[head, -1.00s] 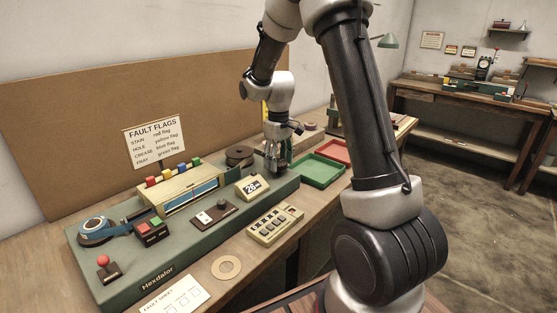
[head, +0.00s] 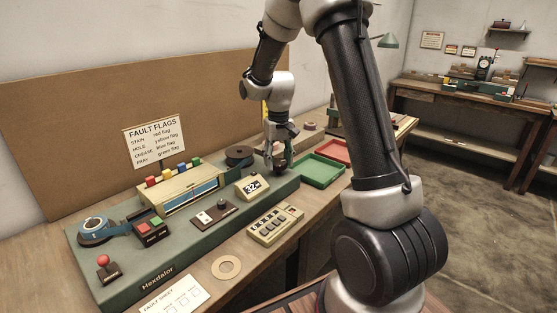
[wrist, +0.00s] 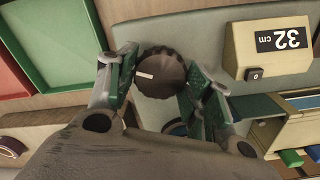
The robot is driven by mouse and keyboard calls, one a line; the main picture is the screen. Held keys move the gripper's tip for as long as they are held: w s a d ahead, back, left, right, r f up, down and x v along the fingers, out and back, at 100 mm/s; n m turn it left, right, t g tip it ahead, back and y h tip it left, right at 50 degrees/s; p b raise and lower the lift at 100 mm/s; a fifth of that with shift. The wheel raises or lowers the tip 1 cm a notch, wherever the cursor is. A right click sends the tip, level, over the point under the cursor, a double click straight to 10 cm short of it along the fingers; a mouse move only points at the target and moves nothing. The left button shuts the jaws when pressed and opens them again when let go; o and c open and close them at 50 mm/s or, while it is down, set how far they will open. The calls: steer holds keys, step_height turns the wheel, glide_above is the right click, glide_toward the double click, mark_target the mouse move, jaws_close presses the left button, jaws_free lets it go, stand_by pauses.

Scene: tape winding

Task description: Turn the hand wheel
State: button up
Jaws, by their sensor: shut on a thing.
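The hand wheel (wrist: 166,86) is a dark, ridged round knob with a short white mark on its top, seen in the wrist view. The mark lies nearly level, left of the wheel's middle. My gripper (wrist: 160,80) is shut on the wheel, one finger at each side. In the head view my gripper (head: 277,160) points down at the right end of the green machine (head: 185,240) and mostly hides the wheel. The length display (head: 252,187) reads 32 cm, and it also shows in the wrist view (wrist: 268,52).
A dark reel (head: 238,153) stands just left of my gripper. A green tray (head: 320,171) and a red tray (head: 334,150) lie to its right. A tape roll (head: 95,230) sits at the machine's left end. A keypad box (head: 275,222) is in front.

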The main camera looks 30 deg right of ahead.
mark_target(278, 162)
steer(key=shift+m, duration=0.6)
steer(key=o, duration=1)
steer(key=shift+r, duration=0.15)
step_height(278, 162, up, 12)
steer(key=shift+f, duration=0.1)
